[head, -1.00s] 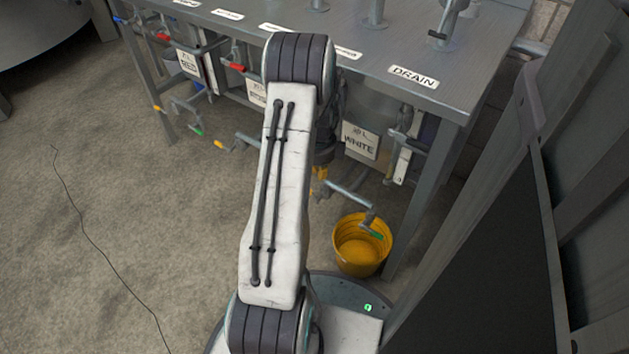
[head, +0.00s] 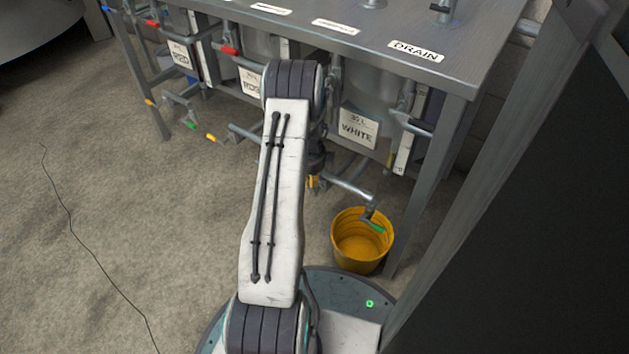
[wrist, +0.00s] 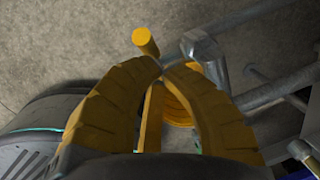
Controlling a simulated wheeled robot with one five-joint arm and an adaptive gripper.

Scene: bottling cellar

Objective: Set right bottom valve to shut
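The right bottom valve sits on the grey pipe (head: 345,186) low under the tank labelled WHITE (head: 358,128). In the wrist view a yellow handle (wrist: 145,41) stands out beside a grey pipe elbow (wrist: 203,46). My gripper (wrist: 161,68) has its yellow fingertips together just below that handle in the picture. The handle appears outside the fingers; contact is unclear. In the head view my arm hides most of the gripper and valve.
The steel bench (head: 440,62) with a DRAIN label stands above the pipes, its leg right of the bucket. Other tanks and valves are to the left. A large dark panel (head: 530,210) closes off the right. Open floor (head: 130,220) lies left, with a thin cable on it.

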